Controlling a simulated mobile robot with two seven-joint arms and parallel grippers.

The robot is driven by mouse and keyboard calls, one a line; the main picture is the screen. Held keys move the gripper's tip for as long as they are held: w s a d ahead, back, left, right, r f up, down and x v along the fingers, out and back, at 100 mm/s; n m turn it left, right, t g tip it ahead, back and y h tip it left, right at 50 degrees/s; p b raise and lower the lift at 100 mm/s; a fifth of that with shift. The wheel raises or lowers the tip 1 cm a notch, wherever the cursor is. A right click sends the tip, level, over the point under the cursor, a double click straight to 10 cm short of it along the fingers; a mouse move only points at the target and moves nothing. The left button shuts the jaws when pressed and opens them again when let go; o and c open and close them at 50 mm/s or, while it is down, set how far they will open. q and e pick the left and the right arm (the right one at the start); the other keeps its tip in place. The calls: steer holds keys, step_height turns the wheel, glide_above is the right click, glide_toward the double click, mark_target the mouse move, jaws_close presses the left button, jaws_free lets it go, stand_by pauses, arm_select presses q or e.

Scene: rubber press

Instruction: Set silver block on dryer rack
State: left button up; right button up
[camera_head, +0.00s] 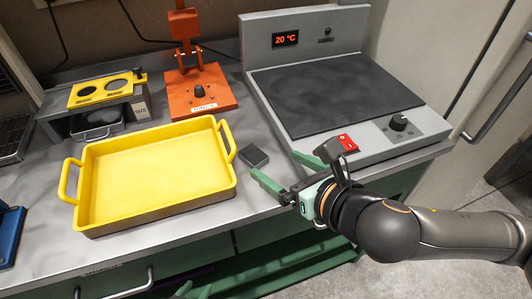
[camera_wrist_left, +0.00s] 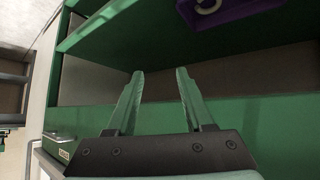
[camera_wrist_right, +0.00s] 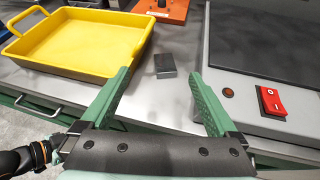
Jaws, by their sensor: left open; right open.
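The silver block (camera_head: 253,156) is a small dark grey block lying on the steel counter, between the yellow tray and the hot plate. In the right wrist view the block (camera_wrist_right: 165,65) lies just beyond and between the fingertips. My right gripper (camera_head: 287,163) is open and empty, reaching toward the block without touching it. My left gripper (camera_head: 194,291) shows only its green fingertips at the bottom edge, below the counter front. In the left wrist view it (camera_wrist_left: 160,72) is open and empty, facing a green shelf. A dark slatted rack (camera_head: 14,130) at the left edge, partly cut off, may be the dryer rack.
A yellow two-handled tray (camera_head: 150,172) fills the counter middle. The hot plate (camera_head: 350,88) reading 20 °C stands at right. An orange press (camera_head: 198,88) and a yellow-topped stand (camera_head: 100,92) are behind. A blue object (camera_head: 10,237) sits at far left.

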mark_target(255, 157)
steer(key=shift+s+d+f+g+h, duration=0.15)
steer(key=shift+d+f+h, duration=0.05)
steer(key=shift+f, duration=0.15)
steer(key=shift+s+d+f+g+h, duration=0.15)
steer(key=shift+f+h, duration=0.05)
steer(key=shift+f, duration=0.15)
steer(key=shift+w+a+f+b, duration=0.3)
steer(key=shift+w+f+b, duration=0.35)
steer(key=shift+f+b, duration=0.25)
steer(key=x, duration=0.4)
steer(key=shift+w+r, duration=0.1)
steer(key=shift+r, duration=0.05)
steer(key=shift+w+a+f, duration=0.2)
steer(key=shift+w+a, duration=0.1)
steer(key=shift+w, duration=0.15)
steer(key=b+x, duration=0.1)
steer(key=x, duration=0.3)
steer(key=shift+d, duration=0.15)
steer(key=shift+w+a+f, duration=0.3)
steer(key=shift+w, duration=0.2)
arm_select(q)
steer(key=shift+w+d+f+h, duration=0.15)
steer(key=shift+w+d+f, duration=0.1)
steer(key=shift+d+f, duration=0.15)
steer(key=shift+w+d+f+h, duration=0.15)
steer(key=shift+w+d+f, duration=0.1)
steer(key=shift+d, duration=0.2)
